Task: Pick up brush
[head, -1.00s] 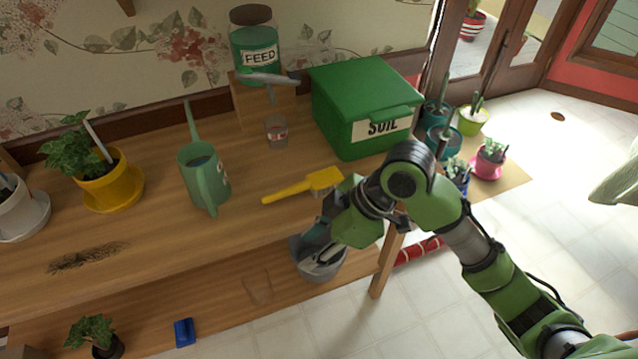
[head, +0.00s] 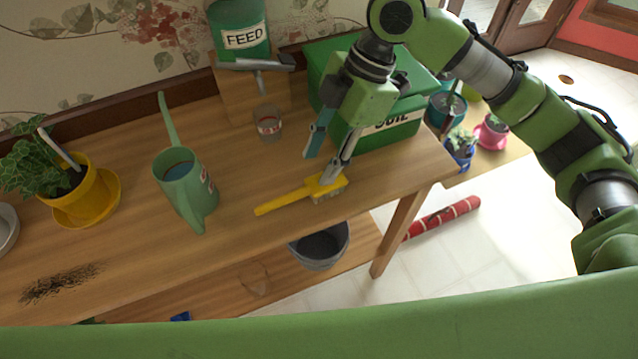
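The yellow brush (head: 285,202) lies on the wooden tabletop near its front edge, handle to the left and bristle end to the right. My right gripper (head: 318,170) is open above the tabletop, fingers pointing down. One finger is over or beside the brush head; I cannot tell if it touches. The other finger is farther back and left, apart from the brush. Nothing is between the fingers that I can make out. My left gripper is not in view.
A green soil box (head: 400,128) stands behind my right gripper. A small glass (head: 268,124), a green watering can (head: 186,186) and a yellow potted plant (head: 82,196) stand on the table (head: 130,265). A grey bucket (head: 322,248) is below the front edge. Dark soil (head: 60,283) lies at left.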

